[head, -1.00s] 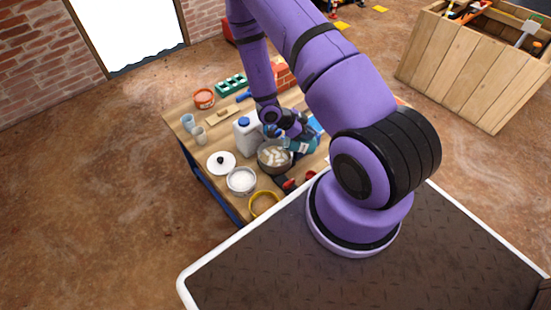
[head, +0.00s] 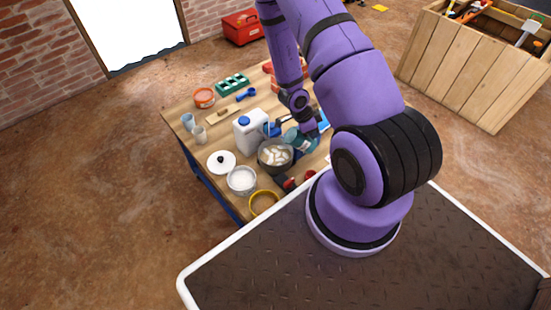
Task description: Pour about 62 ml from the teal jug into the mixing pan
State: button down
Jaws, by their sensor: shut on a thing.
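The teal jug (head: 301,141) is in the head view, at the right rim of the mixing pan and partly hidden by my arm. It seems tilted, with its left end toward the pan; no stream of liquid can be made out. My gripper (head: 306,129) is shut on the jug from above; its fingers are small and mostly hidden. The mixing pan (head: 274,171) is dark grey and stands on the wooden table with several pale lumps in it. The liquid level in jug and pan cannot be read.
A white canister (head: 250,134) with a blue cap stands close behind the pan. A white lid (head: 221,162), a white bowl (head: 241,183) and a yellow ring (head: 263,203) lie to the left and front.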

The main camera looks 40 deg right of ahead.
jog(key=shift+s+d+f+t+y+b, duration=0.1)
jog(key=shift+s+d+t+y+b, duration=0.05)
jog(key=shift+d+t+y+b, duration=0.3)
jog(key=shift+s+d+f+t+y+b, duration=0.1)
jog(key=shift+d+t+y+b, duration=0.15)
jog(key=shift+y, duration=0.3)
dwell(0.6)
jog(key=s+d+f+t+y+b, duration=0.3)
jog(key=d+f+t+y, duration=0.1)
jog(key=y, duration=0.2)
jog(key=shift+d+f+b, duration=0.2)
jog(key=shift+b, duration=0.1)
dwell(1.4)
jog(key=shift+n, duration=0.3)
